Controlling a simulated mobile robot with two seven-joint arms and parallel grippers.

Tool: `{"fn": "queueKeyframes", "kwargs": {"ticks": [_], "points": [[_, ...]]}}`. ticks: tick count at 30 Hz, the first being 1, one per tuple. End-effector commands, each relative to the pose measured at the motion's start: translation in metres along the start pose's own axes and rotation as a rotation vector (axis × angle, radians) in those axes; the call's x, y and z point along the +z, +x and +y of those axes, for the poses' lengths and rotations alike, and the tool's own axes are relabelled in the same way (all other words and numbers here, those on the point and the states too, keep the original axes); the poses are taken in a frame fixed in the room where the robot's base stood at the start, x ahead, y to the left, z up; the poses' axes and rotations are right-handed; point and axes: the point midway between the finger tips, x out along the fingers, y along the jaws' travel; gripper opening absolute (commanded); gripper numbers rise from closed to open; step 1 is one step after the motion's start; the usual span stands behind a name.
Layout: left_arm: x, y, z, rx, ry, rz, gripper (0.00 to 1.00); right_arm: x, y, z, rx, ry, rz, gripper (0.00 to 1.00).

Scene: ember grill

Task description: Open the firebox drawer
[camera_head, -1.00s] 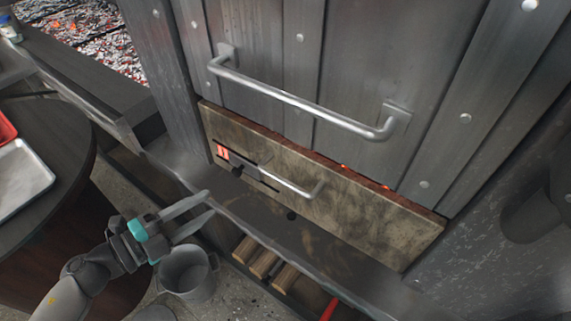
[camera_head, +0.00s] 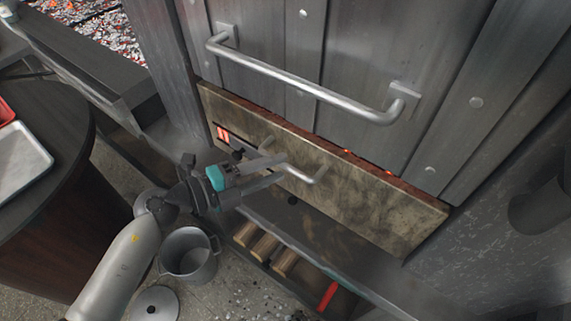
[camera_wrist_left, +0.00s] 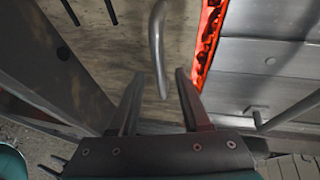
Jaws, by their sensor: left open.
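The firebox drawer has a tan-brown front panel (camera_head: 370,208) low on the grill, with a glowing red line along its top edge. Its bar handle (camera_head: 317,177) sticks out from the panel. My left gripper (camera_head: 282,168) is open at the handle's left part, its fingers pointing right and covering some of the bar. In the left wrist view the handle (camera_wrist_left: 156,35) runs down to between the two open fingertips (camera_wrist_left: 159,74). I cannot tell whether the fingers touch it. The drawer panel (camera_wrist_left: 115,50) also shows there. My right gripper is not in view.
A larger door handle (camera_head: 300,98) is above the drawer. A metal pot (camera_head: 188,262) stands on the floor below my left arm. Wood blocks (camera_head: 262,247) and a red object (camera_head: 328,296) lie on a low shelf. A round table (camera_head: 60,215) with a tray (camera_head: 20,160) is at left.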

Motion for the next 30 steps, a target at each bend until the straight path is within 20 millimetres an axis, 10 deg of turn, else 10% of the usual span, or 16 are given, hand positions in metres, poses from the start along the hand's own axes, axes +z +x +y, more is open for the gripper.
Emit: {"fn": "queueKeyframes", "kwargs": {"ticks": [17, 30], "points": [[0.0, 0.032, 0.0, 0.0, 0.0, 0.0, 0.47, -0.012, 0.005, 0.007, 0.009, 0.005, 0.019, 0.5], [0.0, 0.032, 0.0, 0.0, 0.0, 0.0, 0.0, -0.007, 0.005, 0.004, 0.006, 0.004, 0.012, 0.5]]}}
